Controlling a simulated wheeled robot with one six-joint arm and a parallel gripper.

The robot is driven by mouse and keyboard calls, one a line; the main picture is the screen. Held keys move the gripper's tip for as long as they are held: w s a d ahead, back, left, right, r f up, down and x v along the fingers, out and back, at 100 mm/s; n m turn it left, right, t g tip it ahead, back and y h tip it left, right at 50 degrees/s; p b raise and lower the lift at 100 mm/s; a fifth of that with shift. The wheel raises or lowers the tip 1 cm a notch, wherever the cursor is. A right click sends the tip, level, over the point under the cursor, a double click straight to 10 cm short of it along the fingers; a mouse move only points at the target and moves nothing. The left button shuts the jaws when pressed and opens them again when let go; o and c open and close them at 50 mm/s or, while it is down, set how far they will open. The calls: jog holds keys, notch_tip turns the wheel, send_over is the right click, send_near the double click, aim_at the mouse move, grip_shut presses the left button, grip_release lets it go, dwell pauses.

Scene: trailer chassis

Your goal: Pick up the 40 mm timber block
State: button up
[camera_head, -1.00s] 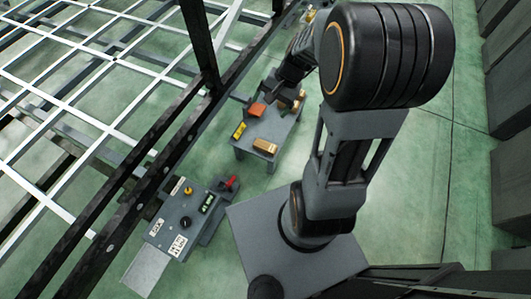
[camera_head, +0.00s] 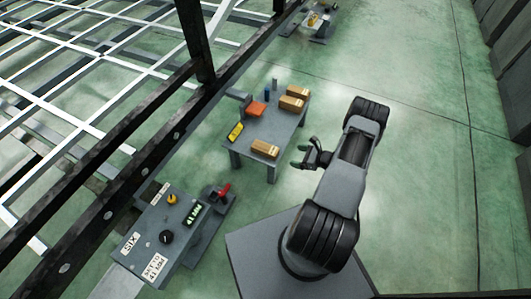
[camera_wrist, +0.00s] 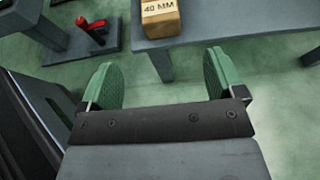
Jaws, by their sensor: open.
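The 40 mm timber block (camera_wrist: 161,24) is a light wooden block with "40 MM" printed on its side, in the wrist view at the top, cut off by the frame. It sits on the grey table near its edge. In the head view it appears to be the block (camera_head: 265,149) at the table's near end. My gripper (camera_head: 299,156) is beside the table, right of this block and apart from it. In the wrist view my gripper (camera_wrist: 160,85) shows two green-padded fingers spread wide with nothing between them.
The grey table (camera_head: 276,134) also bears two more wooden blocks (camera_head: 293,98), an orange item (camera_head: 257,109), a yellow device (camera_head: 235,132) and small cylinders. A control console (camera_head: 172,232) with a red lever (camera_head: 223,190) stands at the near left. Floor right of the table is clear.

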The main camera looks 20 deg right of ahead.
aim_at(278, 152)
jog(key=b+x, duration=0.4)
jog(key=x, duration=0.8)
jog(key=shift+w+f, duration=0.1)
jog(key=shift+w, duration=0.1)
jog(key=shift+c, duration=0.2)
jog(key=c, duration=1)
